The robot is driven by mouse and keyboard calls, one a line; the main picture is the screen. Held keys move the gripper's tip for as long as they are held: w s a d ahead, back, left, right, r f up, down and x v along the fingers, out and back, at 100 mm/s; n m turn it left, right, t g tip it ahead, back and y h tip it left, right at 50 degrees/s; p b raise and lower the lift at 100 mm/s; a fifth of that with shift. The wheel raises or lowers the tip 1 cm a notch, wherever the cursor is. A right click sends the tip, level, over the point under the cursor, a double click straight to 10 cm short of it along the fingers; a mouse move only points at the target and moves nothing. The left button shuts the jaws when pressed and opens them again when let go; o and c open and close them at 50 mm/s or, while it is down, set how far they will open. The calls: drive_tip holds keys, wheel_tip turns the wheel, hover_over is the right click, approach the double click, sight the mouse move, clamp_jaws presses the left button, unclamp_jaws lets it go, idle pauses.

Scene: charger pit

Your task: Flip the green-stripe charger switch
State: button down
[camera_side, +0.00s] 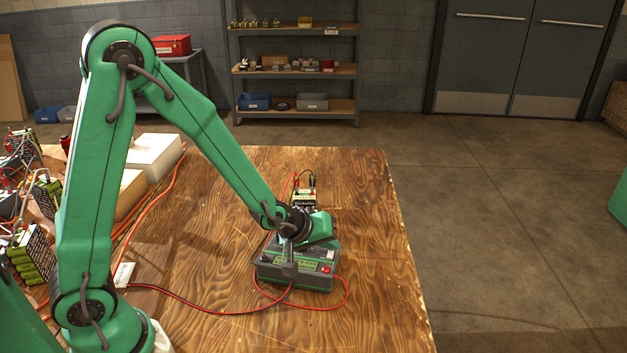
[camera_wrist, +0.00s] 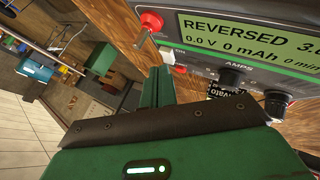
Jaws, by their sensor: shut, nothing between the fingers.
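The charger (camera_side: 315,279) is a dark grey box on the wooden table, with a green panel and a red button or cap on its front. In the wrist view its face fills the upper right; the green display (camera_wrist: 250,45) reads "REVERSED", 0.0 V and 0 mAh. A red-capped toggle switch (camera_wrist: 150,23) sticks out left of the display. My gripper (camera_side: 289,274) is shut and empty at the charger's front. In the wrist view my gripper (camera_wrist: 160,72) ends below the toggle, seemingly apart from it.
A battery pack (camera_side: 305,199) with leads stands behind the charger. Red and black cables (camera_side: 200,309) run across the table. White and tan boxes (camera_side: 155,155) and several green battery packs (camera_side: 35,250) are at the left. The table's right side is clear.

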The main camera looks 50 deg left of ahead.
sight(328, 252)
idle(0.7)
drive_tip(key=shift+r, duration=0.6)
drive_tip(key=shift+w+a+r, duration=0.1)
drive_tip(key=shift+w+r, duration=0.05)
drive_tip(key=shift+r, duration=2.35)
